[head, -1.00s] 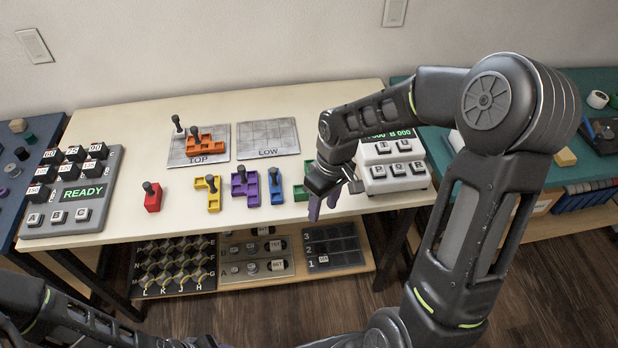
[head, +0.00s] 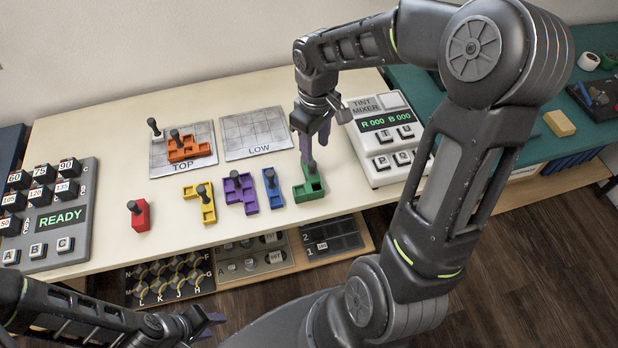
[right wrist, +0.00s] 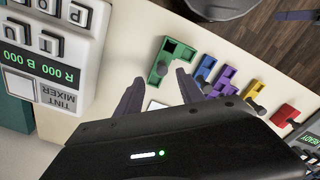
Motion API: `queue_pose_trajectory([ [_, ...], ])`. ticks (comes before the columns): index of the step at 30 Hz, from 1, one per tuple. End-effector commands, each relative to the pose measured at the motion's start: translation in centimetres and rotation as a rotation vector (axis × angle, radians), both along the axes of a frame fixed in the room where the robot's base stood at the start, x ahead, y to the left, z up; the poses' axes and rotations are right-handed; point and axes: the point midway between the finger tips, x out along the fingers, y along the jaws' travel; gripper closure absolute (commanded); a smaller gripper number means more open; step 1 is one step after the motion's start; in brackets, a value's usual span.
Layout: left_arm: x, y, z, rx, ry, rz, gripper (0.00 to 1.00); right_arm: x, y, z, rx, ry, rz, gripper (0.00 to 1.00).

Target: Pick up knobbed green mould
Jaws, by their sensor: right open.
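The knobbed green mould (head: 309,190) lies on the pale table near its front edge, right of the blue mould; it also shows in the right wrist view (right wrist: 176,50). Its dark knob (head: 311,167) stands up. My right gripper (head: 309,154) has purple fingers, is open and empty, and points down just above the green mould's knob. In the right wrist view the mould shows just beyond the fingertips (right wrist: 160,76). My left gripper (head: 211,325) is low at the bottom of the head view, away from the table top; its jaw opening is unclear.
Blue (head: 273,190), purple (head: 240,194), yellow (head: 205,204) and red (head: 139,216) knobbed moulds stand in a row to the left. The tint mixer (head: 384,140) stands close right of my right gripper. The LOW plate (head: 257,133) behind is empty; the TOP plate (head: 160,160) holds an orange mould (head: 188,149).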

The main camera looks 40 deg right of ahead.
Motion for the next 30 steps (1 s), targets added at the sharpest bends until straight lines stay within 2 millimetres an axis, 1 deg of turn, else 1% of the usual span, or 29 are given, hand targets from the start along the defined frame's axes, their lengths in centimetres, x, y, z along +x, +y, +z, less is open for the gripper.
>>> queue_pose_trajectory([
  [6,0.0,0.0,0.1,0.0,-0.001,0.0,0.64,0.0,0.0,-2.0,0.0,0.003,0.0,0.55],
  [9,0.0,0.0,0.2,0.0,-0.001,0.0,0.64,0.0,0.0,-2.6,0.001,0.001,0.0,0.55],
  [17,0.0,0.0,0.1,0.001,-0.001,0.0,0.64,0.0,0.0,-2.6,0.001,0.0,0.0,0.55],
  [20,0.0,0.0,0.3,0.001,0.0,0.0,0.64,0.0,0.1,-3.1,0.001,0.002,0.0,0.55],
  [26,-0.1,0.1,1.0,0.003,0.002,0.002,0.64,-0.1,0.4,-5.7,0.002,0.006,0.001,0.55],
  [27,-0.1,0.1,0.9,0.003,0.002,0.002,0.64,-0.1,0.4,-6.4,0.002,0.005,0.001,0.55],
  [30,-0.1,0.1,1.0,0.003,0.003,0.001,0.64,0.0,0.4,-7.5,0.001,0.002,0.0,0.55],
])
